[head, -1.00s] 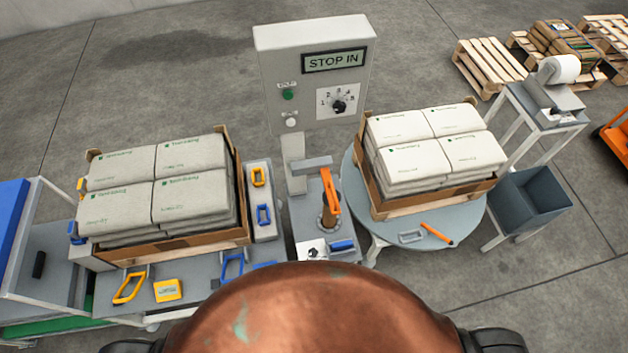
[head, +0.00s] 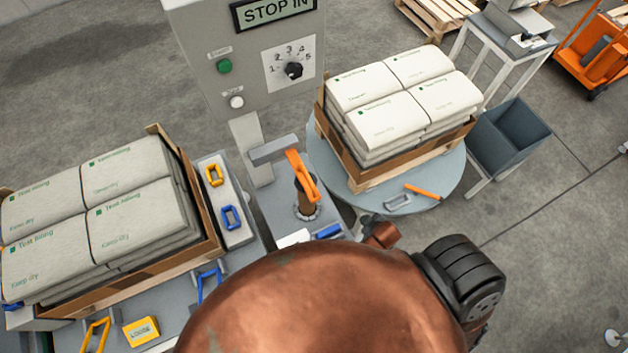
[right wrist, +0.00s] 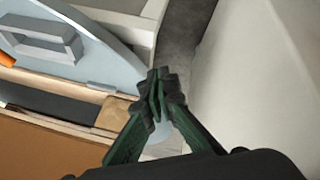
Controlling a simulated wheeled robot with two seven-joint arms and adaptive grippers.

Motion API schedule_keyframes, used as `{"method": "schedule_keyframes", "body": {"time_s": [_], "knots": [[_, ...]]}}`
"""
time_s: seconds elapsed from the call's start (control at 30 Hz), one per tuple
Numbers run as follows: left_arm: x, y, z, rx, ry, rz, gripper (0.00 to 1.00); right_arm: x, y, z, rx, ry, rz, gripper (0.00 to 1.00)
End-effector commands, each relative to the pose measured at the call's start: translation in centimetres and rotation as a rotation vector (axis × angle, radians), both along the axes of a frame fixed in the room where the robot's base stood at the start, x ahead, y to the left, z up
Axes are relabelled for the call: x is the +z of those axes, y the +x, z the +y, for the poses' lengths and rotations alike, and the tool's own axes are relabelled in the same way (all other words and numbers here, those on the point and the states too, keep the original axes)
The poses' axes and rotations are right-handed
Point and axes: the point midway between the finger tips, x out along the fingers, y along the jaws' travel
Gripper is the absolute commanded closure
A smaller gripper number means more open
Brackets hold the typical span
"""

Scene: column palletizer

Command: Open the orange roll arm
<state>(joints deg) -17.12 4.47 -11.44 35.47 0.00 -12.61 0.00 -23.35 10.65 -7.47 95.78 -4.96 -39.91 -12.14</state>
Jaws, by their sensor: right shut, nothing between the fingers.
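The orange roll arm (head: 302,176) stands on a dark post on a grey pedestal (head: 267,212) in the middle of the head view, below the control panel. A grey bar (head: 274,150) sits beside its top. My right gripper (right wrist: 155,82) shows in the right wrist view with its dark green fingers together and nothing between them. Below it are a pale wooden edge and a brown cardboard surface; the roll arm cannot be made out there. In the head view my copper-coloured body hides the area in front of the pedestal. My left gripper is not in view.
The control panel (head: 245,60) reads "STOP IN". A round grey table (head: 440,190) on the right holds a sack stack, a grey handle (head: 398,202) and an orange rod (head: 425,192). Another sack stack (head: 100,205) stands at left. A dark bin (head: 508,140) is further right.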

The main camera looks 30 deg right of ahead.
Motion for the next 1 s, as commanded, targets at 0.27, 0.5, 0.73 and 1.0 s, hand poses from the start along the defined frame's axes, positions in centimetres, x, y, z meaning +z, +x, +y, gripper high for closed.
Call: {"method": "schedule_keyframes", "body": {"time_s": [0.27, 0.5, 0.73, 1.0], "knots": [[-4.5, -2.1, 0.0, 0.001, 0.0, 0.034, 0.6, 7.3, 4.4, -0.9, 0.066, -0.087, -0.108, 1.0], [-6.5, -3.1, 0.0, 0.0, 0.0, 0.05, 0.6, 11.9, 5.7, -1.1, 0.097, -0.137, -0.165, 1.0], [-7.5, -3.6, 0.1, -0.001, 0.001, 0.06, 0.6, 16.4, 8.9, -1.7, 0.212, -0.253, -0.282, 1.0], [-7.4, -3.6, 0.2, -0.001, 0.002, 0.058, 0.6, 19.7, 13.8, -2.2, 0.398, -0.428, -0.443, 1.0]]}}
